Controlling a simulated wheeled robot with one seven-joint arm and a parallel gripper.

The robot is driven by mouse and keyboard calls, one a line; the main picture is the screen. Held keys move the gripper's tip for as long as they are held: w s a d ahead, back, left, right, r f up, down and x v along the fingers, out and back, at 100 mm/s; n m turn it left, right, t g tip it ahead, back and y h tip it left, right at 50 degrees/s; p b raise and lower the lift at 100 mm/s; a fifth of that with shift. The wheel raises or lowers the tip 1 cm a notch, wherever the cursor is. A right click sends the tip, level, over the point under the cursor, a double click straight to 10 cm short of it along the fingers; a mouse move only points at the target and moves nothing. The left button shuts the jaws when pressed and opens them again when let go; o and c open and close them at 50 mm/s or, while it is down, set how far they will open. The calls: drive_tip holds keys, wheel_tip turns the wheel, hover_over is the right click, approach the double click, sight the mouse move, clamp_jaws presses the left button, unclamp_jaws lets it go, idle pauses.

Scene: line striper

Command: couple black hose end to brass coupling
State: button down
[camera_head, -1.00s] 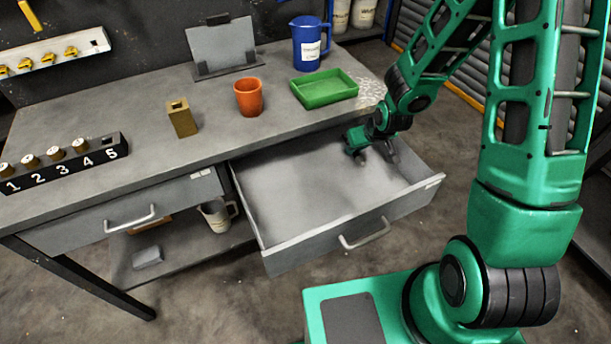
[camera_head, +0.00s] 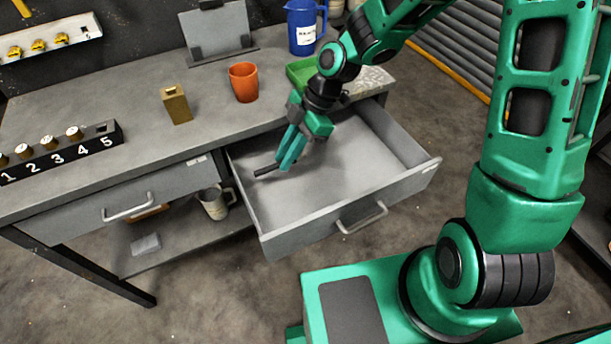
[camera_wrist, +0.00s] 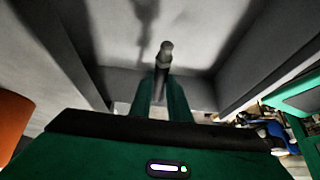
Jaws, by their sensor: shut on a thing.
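The black hose end (camera_head: 266,171) is a short dark cylinder, held between the fingertips of my gripper (camera_head: 284,164). My gripper is shut on it over the open drawer, and the hose end points left in the head view. The hose end (camera_wrist: 166,52) also shows in the wrist view, sticking out beyond the fingers. The brass coupling (camera_head: 178,106) looks like an upright brass-coloured block with an opening in its top. It stands on the bench, left of my gripper and apart from it.
The open grey drawer (camera_head: 375,146) lies below my gripper and looks empty. An orange cup (camera_head: 243,84) stands on the bench between coupling and arm. A green tray (camera_head: 300,72) and blue jug (camera_head: 302,28) are behind. A numbered black rack (camera_head: 62,153) is at left.

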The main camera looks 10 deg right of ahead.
drive_tip(key=shift+s+a, duration=0.1)
drive_tip(key=shift+f, duration=4.75)
drive_tip(key=shift+f, duration=0.15)
drive_tip(key=c, duration=1.7)
unclamp_jaws()
drive_tip(key=shift+o, duration=0.2)
drive_tip(key=v, duration=1)
drive_tip(key=shift+w+d+r, duration=0.25)
drive_tip(key=shift+w+d, duration=0.05)
drive_tip(key=shift+w, duration=0.05)
